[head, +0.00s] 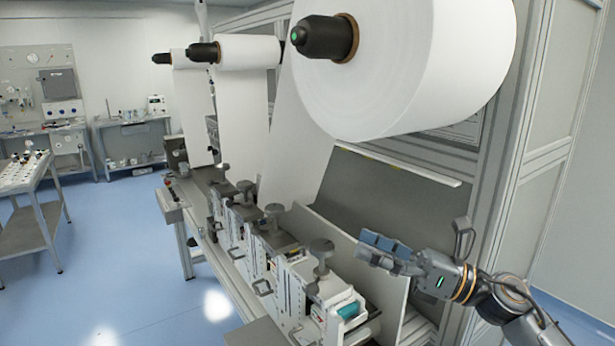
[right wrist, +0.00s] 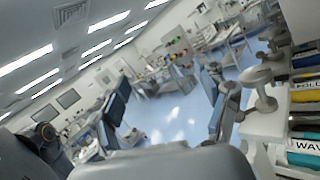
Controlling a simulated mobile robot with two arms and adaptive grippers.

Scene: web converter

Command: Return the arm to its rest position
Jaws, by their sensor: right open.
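My right gripper (head: 378,250) is in the lower right of the head view, at the end of my right arm. Its two blue-padded fingers point left, toward the converter's row of units. The right wrist view shows the same gripper (right wrist: 166,108) with its fingers spread wide and nothing between them. From the head view I cannot tell how far it is from the units. My left arm and gripper are not in view.
A large white web roll (head: 425,60) hangs above my right arm on the converter. Several units with grey knobs (head: 322,248) stand close to the gripper's left. A grey cart (head: 38,205) stands far left. Blue floor (head: 120,255) is clear between cart and machine.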

